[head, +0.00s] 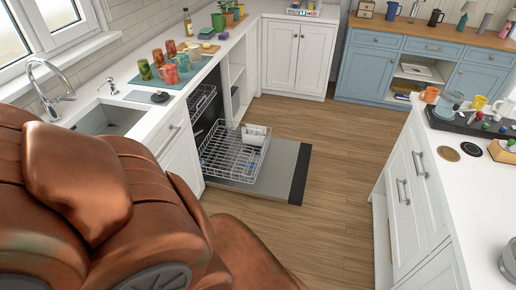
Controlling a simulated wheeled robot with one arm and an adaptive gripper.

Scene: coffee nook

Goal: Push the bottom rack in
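The bottom rack (225,160) is a wire basket, pulled out of the dishwasher and over its lowered grey door (280,170). A white item (256,132), perhaps a cutlery basket, sits at its far right corner. The upper rack (200,98) is inside the dark dishwasher opening under the counter. My gripper is not in view. Large copper-coloured shapes fill the lower left foreground and hide the floor there.
The wood floor (325,170) is clear right of the door. A white island (440,170) with a tray of cups stands at the right. The sink (108,119) and a mat with colourful cups (170,73) are on the left counter. Blue cabinets (366,75) stand behind.

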